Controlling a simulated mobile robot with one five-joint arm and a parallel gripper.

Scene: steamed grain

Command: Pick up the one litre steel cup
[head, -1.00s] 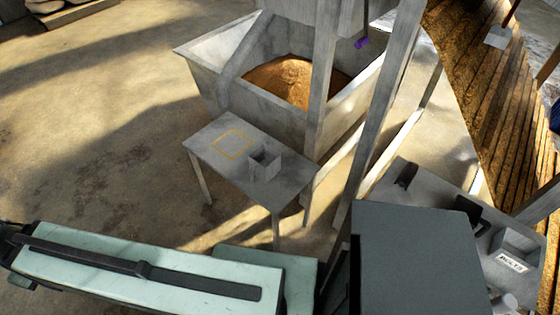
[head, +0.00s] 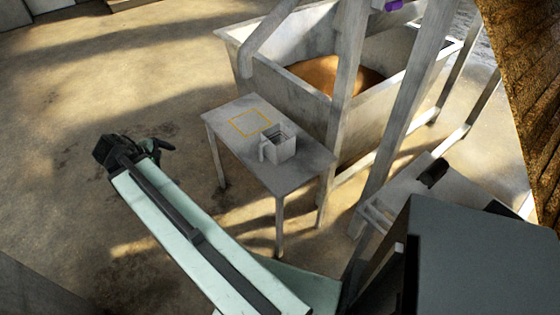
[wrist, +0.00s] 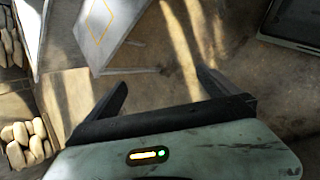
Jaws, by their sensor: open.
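The steel cup (head: 281,146) is a grey, squarish vessel with a handle on its left side. It stands upright on the small grey table (head: 299,178) in the head view, just right of a yellow square outline (head: 250,122). My gripper (head: 166,147) is left of the table in the head view, apart from the cup. In the wrist view my gripper (wrist: 162,84) has its two dark fingers spread, with only floor showing between them. The wrist view shows a corner of the table (wrist: 77,48) with part of the yellow outline; the cup is not visible there.
A large grey bin (head: 283,91) with brown grain (head: 325,73) stands behind the table, with grey posts (head: 349,70) beside it. A lower bench (head: 400,190) is at the right. Pale rounded objects (wrist: 25,142) lie at the wrist view's left.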

